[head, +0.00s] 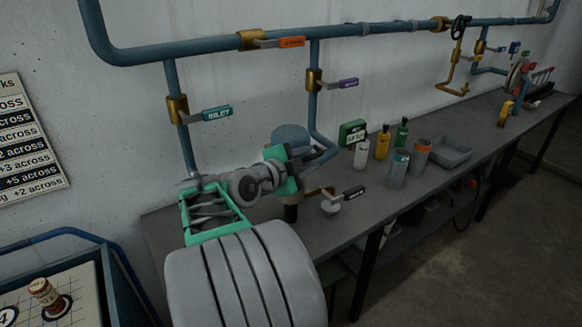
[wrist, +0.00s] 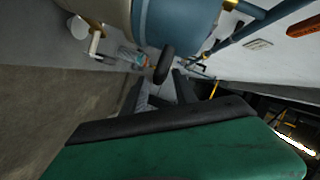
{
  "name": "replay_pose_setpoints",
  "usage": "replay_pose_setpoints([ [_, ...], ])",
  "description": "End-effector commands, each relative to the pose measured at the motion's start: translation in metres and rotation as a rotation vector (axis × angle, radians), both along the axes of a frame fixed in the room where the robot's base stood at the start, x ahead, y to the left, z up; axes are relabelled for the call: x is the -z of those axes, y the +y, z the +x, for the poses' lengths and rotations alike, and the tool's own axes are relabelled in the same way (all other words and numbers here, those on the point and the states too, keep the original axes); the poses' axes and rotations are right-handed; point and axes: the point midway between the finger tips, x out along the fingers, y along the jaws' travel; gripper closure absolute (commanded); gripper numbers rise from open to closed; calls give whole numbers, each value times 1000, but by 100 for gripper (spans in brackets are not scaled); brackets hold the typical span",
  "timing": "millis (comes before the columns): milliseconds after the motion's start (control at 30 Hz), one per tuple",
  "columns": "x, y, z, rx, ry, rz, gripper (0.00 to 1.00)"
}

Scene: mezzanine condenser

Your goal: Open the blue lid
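A blue rounded lid (head: 290,134) shows in the head view behind my gripper, on a vessel mostly hidden by my arm. In the wrist view a large blue curved surface (wrist: 172,20), apparently the lid, fills the top middle. A dark oval knob (wrist: 165,63) sticks out from it near my fingertips. My gripper (head: 318,157) is beside the vessel at the bench's near end. Its two dark fingers look spread, with a gap between them in the wrist view (wrist: 160,88). I see nothing held. I cannot tell whether a finger touches the knob.
Blue pipes with an INLET valve handle (head: 217,113), an orange handle (head: 291,42) and a purple handle (head: 348,83) run along the wall. Several bottles, a green box (head: 352,132) and a grey tray (head: 450,152) stand on the bench (head: 400,192).

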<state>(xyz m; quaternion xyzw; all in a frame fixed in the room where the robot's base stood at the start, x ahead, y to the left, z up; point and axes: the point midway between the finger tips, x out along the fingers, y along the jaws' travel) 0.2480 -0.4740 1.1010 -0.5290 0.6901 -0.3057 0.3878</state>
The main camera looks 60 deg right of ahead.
Motion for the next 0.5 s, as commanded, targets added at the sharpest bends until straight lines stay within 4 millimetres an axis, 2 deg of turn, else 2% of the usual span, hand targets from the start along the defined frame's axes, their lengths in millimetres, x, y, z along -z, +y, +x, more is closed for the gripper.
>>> replay_pose_setpoints([
  [300, -8, 40, 9, -9, -1, -1, 66],
  [500, -11, 52, 9, -4, 1, -1, 66],
])
